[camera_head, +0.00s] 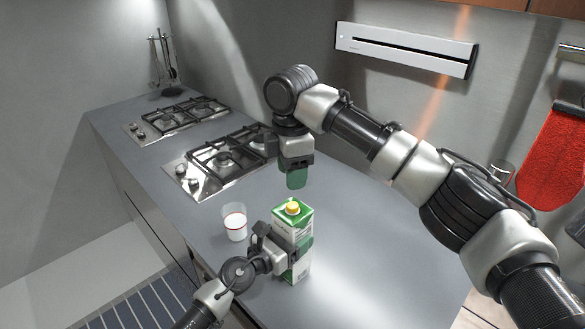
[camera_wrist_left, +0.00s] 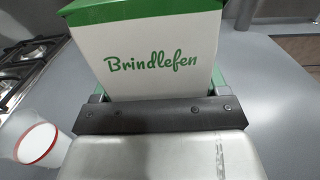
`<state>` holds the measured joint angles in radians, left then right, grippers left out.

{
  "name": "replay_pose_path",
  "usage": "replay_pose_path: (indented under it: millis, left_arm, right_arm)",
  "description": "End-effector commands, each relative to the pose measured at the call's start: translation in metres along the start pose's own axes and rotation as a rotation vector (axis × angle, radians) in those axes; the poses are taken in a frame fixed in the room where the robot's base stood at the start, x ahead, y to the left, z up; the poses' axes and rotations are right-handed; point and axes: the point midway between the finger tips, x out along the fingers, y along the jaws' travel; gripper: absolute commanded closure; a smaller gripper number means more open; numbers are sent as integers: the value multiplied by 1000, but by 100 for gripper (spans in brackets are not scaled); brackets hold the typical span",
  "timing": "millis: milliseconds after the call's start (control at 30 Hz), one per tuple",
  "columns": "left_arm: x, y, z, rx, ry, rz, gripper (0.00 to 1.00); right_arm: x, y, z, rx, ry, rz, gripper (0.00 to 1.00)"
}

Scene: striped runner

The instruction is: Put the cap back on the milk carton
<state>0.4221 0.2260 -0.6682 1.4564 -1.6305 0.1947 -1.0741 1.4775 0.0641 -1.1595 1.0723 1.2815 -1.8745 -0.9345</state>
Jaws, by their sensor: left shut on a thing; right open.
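The milk carton (camera_head: 293,222), white and green, stands upright on the grey counter. A yellow round piece (camera_head: 292,208) sits on its top; I cannot tell whether this is the cap or the bare spout. My left gripper (camera_head: 287,252) is shut around the carton's body from the left. In the left wrist view the carton (camera_wrist_left: 155,55) fills the jaws, its "Brindlefen" face toward the camera. My right gripper (camera_head: 297,178) is open, pointing down above the carton top and apart from it. Its fingers are seen edge-on, and no cap shows between them.
A clear cup with white contents and a red ring (camera_head: 235,224) stands left of the carton, close to my left gripper; it also shows in the left wrist view (camera_wrist_left: 38,145). Gas hobs (camera_head: 222,160) lie behind. The counter (camera_head: 370,245) right of the carton is clear.

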Motion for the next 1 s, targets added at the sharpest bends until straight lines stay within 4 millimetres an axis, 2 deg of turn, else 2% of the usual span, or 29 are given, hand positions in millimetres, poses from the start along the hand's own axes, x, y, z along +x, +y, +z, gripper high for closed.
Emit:
replay_pose_path:
  millis: [100,333,767,867,1000]
  left_arm:
    - [0,0,-1,-1,1,0,92]
    - [0,0,-1,-1,1,0,92]
    - [0,0,-1,-1,1,0,92]
    - [0,0,-1,-1,1,0,92]
    - [0,0,-1,-1,1,0,92]
  right_arm:
    - [-2,0,1,-204,0,-1,52]
    - [-3,0,2,-439,1,-3,52]
    - [-3,0,2,-479,2,-3,52]
    - [2,0,2,-479,2,-4,52]
    - [20,-1,2,-478,2,-5,52]
